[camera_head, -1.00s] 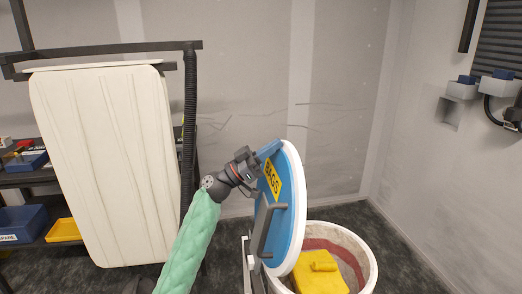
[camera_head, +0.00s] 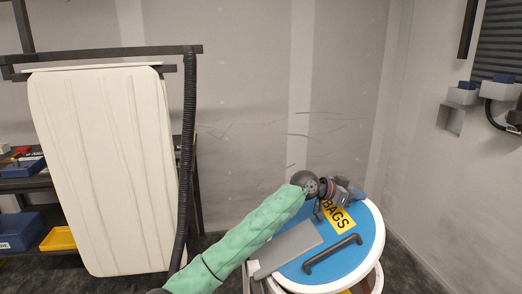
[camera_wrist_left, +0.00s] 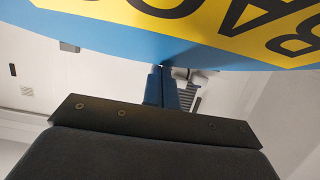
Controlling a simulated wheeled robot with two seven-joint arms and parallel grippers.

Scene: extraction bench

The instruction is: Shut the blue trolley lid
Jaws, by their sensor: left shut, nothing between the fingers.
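The blue trolley lid (camera_head: 350,260) has a white rim, a dark bar handle (camera_head: 332,253) and a yellow BAGS label (camera_head: 338,219). It leans down over the round bin (camera_head: 375,280), and part of the bin shows below its right edge with a gap between. My left gripper (camera_head: 345,188) is shut and empty at the far edge of the lid, by the label. In the left wrist view the shut fingers (camera_wrist_left: 160,88) are close to the lid (camera_wrist_left: 90,35); I cannot tell whether they touch. My right gripper is out of view.
A large cream panel (camera_head: 100,170) hangs from a dark frame at the left. Shelves with a blue bin (camera_head: 20,230) and a yellow tray (camera_head: 58,239) stand behind it. Grey walls close the back and right, with boxes (camera_head: 465,95) on the right wall.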

